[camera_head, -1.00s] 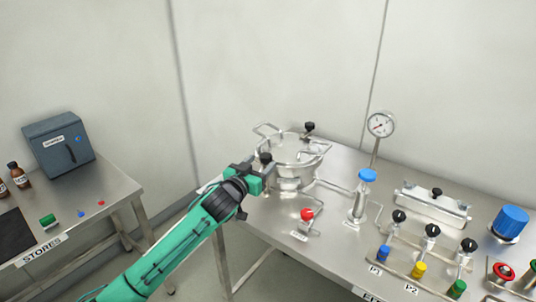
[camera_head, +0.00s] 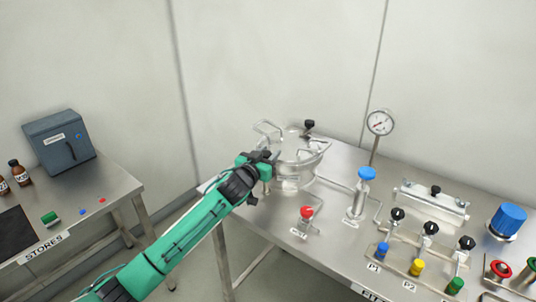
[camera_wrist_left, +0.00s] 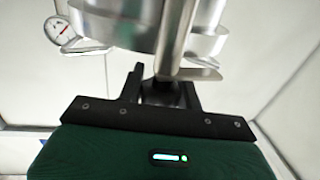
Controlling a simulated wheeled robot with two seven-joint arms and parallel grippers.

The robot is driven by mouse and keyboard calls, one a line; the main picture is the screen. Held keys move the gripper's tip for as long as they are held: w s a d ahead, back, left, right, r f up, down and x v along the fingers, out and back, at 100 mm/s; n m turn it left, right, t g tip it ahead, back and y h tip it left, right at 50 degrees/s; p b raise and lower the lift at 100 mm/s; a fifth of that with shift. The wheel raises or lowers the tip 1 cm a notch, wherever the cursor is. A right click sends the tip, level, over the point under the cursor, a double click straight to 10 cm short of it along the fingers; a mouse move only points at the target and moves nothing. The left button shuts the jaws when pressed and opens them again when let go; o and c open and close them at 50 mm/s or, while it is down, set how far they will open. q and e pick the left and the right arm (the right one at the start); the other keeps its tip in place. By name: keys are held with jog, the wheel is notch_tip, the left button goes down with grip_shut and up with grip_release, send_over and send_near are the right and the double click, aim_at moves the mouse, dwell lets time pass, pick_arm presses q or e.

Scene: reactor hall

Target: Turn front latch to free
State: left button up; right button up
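The steel reactor vessel (camera_head: 298,150) with its lid and bar handles stands at the back left of the steel bench. The front latch's black knob (camera_head: 265,156) is at the vessel's near left side, partly hidden by my left gripper (camera_head: 257,160). In the left wrist view, my left gripper's dark fingers (camera_wrist_left: 163,88) stand apart on either side of a dark knob (camera_wrist_left: 165,92), below the steel rim (camera_wrist_left: 150,30). I cannot tell whether they press on it. A second black knob (camera_head: 309,125) sits on the lid's far side. My right gripper is not in view.
Several more valves and a blue cap (camera_head: 508,219) are further right. The stores table (camera_head: 115,190) is at left, across a gap.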

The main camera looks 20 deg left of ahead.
pick_arm(q)
jog(key=shift+d+y+b, duration=0.1)
jog(key=shift+y+b, duration=0.2)
jog(key=shift+n+y, duration=0.3)
jog(key=shift+n, duration=0.1)
jog(key=shift+n+y+b, duration=0.3)
jog(key=shift+y+b, duration=0.05)
jog(key=shift+y, duration=0.15)
jog(key=shift+a, duration=0.2)
jog(key=o, duration=1)
jog(key=shift+s, duration=0.35)
jog(key=s+a+b, duration=0.1)
jog(key=s+b, duration=0.1)
jog(key=s, duration=1.1)
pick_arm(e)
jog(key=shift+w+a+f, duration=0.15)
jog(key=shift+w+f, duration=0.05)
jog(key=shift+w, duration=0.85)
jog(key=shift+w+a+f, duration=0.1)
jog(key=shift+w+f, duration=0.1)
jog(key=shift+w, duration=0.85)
